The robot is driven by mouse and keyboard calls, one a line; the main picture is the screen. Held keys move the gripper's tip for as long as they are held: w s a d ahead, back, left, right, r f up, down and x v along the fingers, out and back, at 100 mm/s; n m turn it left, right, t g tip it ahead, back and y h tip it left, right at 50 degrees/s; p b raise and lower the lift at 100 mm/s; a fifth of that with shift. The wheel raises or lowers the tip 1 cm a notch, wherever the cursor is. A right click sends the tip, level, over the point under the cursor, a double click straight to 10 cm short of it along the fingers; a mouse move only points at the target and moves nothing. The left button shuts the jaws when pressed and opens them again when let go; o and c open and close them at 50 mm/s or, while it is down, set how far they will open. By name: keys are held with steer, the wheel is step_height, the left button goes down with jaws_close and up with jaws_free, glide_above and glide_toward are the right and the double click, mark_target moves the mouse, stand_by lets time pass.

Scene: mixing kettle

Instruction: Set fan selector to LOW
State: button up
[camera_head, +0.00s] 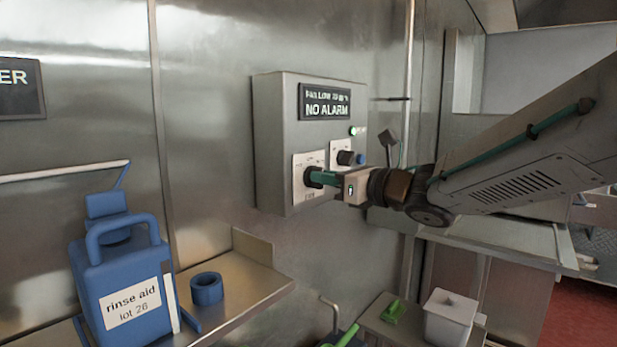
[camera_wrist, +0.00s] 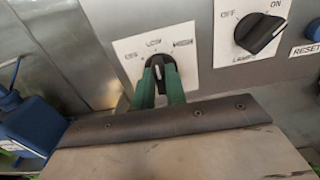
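The fan selector (camera_wrist: 160,72) is a black knob on a white plate marked OFF, LOW and HIGH in the wrist view. Its white pointer mark points up, roughly toward LOW. My gripper (camera_wrist: 161,80) has a green finger on each side of the knob, seemingly touching it. In the head view my gripper (camera_head: 318,178) reaches the knob (camera_head: 309,177) on the grey control box (camera_head: 275,130); the fingers partly hide the knob. The box's display (camera_head: 325,102) reads NO ALARM; its small top line seems to say FAN LOW.
The lamps knob (camera_wrist: 260,36), turned toward ON, sits right of the selector, beside a RESET label. A blue rinse aid jug (camera_head: 120,270) and a blue ring (camera_head: 207,289) stand on a metal shelf (camera_head: 245,275) at lower left. A white container (camera_head: 450,320) is below my arm.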

steer(key=o, duration=0.4)
steer(key=shift+o, duration=0.2)
steer(key=v, duration=0.7)
